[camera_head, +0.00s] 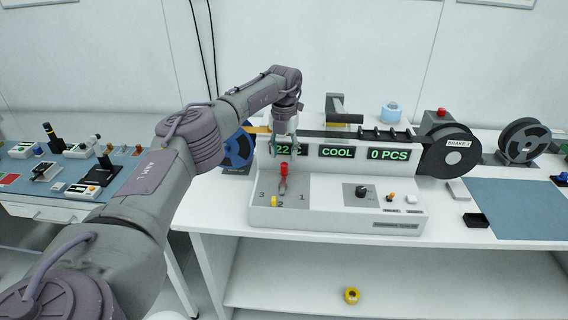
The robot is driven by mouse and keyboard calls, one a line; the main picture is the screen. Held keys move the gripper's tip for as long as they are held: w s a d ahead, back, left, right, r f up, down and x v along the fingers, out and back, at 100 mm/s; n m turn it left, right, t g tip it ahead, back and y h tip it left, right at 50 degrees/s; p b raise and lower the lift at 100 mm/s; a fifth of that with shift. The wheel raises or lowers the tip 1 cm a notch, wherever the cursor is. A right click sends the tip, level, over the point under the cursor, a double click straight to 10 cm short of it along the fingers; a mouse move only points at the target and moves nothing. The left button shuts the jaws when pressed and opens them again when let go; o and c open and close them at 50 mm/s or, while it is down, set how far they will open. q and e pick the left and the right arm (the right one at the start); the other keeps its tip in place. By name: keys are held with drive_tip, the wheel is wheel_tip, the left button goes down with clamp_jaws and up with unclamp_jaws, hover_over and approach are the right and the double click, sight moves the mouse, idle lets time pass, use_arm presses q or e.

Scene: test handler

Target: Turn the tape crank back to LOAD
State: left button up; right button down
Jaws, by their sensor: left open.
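My left gripper (284,151) points down in front of the test handler (330,215), just above the red-handled lever (284,171). It is open, and its fingers are small and partly lost against the machine; I cannot tell whether it touches the lever. The lever stands on a grey plate marked 1, 2 and 3, with a yellow peg (274,201) near the 2. I cannot tell which part is the tape crank, and no LOAD mark is readable. A blue reel (238,150) at the machine's left end is partly hidden by my left arm. My right gripper is not in view.
Displays on the handler read COOL (338,152) and 0 PCS. A black knob (361,191) sits on the front right. A black reel (450,151) labelled BRAKE stands at the right end. A blue mat (520,208) is clear at right. Yellow tape (351,295) lies on the lower shelf.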

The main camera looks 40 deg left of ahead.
use_arm(q)
wheel_tip(320, 180, up, 6)
drive_tip(key=shift+r, duration=0.15)
idle(0.6)
